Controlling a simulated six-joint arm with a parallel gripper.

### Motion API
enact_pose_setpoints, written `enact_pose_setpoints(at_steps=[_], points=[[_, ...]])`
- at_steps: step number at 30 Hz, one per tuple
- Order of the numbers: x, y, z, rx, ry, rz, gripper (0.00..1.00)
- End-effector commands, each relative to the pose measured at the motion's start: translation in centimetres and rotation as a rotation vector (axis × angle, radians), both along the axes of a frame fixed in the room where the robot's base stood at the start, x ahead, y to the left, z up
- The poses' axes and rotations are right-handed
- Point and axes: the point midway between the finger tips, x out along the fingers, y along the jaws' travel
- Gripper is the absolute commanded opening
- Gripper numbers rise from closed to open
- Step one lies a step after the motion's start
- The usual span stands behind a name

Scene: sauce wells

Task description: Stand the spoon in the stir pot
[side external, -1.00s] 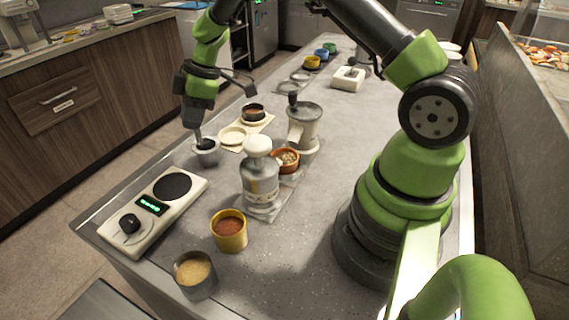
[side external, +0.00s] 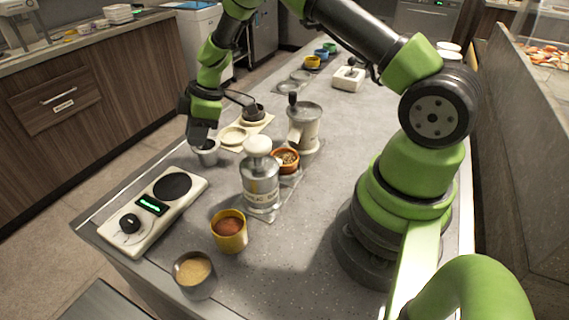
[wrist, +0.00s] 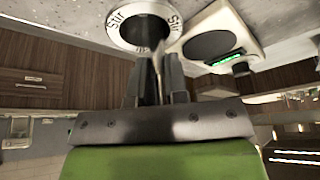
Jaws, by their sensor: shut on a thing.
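The stir pot (side external: 208,157) is a small light grey cup at the left edge of the counter. In the wrist view its pale rim (wrist: 117,21) carries the word "Stir" and surrounds a dark opening. My gripper (side external: 201,143) is directly over the pot, its fingers close to the rim. In the wrist view my gripper (wrist: 160,58) is shut on the slim, pale spoon (wrist: 158,47), which points into the opening.
A white scale with a black round plate (side external: 172,186) stands in front of the pot. A cream stand (side external: 233,136) is behind it. A pump bottle (side external: 260,180), a grinder (side external: 303,125) and an orange spice bowl (side external: 285,161) stand to the right. Yellow (side external: 229,232) and grey (side external: 195,272) cups are nearer.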

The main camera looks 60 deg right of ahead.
Motion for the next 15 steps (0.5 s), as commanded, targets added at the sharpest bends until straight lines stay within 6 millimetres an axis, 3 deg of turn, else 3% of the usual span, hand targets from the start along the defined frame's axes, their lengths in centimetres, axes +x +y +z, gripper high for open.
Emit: enact_pose_setpoints(at_steps=[10,11,12,15], points=[[-0.01,0.01,-0.29,0.000,0.000,0.000,0.00],[-0.01,0.00,-0.30,0.000,0.000,0.000,0.17],[-0.01,0.00,-0.30,0.000,0.000,0.000,0.26],[-0.01,0.00,-0.28,0.000,0.000,0.000,0.44]])
